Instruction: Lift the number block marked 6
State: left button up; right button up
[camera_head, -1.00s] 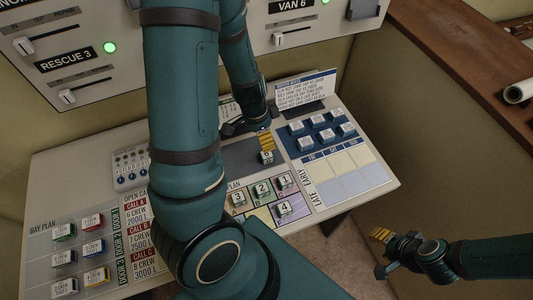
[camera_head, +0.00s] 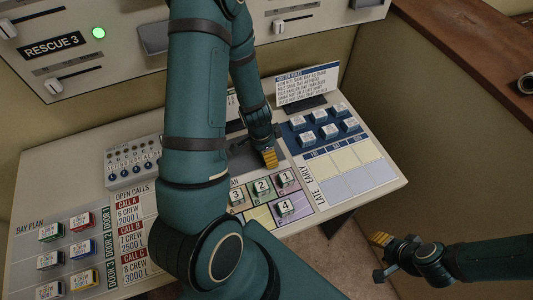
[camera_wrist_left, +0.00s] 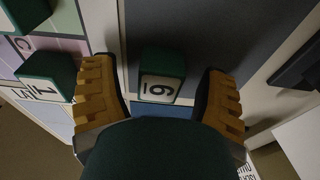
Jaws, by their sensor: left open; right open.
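In the left wrist view the green number block marked 6 (camera_wrist_left: 162,78) stands on the dark grey panel (camera_wrist_left: 200,30), its white numbered face showing. The two yellow-orange fingers of my left gripper (camera_wrist_left: 158,68) are open, one on each side of the block, with a gap to each. In the head view my left gripper (camera_head: 269,157) is low over the console's dark panel and hides that block. My right gripper (camera_head: 380,256) is open and empty, off the console at the lower right.
Blocks marked 3 (camera_head: 236,196), 2 (camera_head: 262,186), 1 (camera_head: 286,177) and 4 (camera_head: 285,207) stand on the coloured grid nearby. Several blue-based blocks (camera_head: 326,131) stand to the right, before an upright notice card (camera_head: 307,84). Coloured crew blocks (camera_head: 82,248) are at the left.

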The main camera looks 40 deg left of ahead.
pick_arm(q)
jog(key=c, duration=1.1)
jog(key=shift+r, duration=0.15)
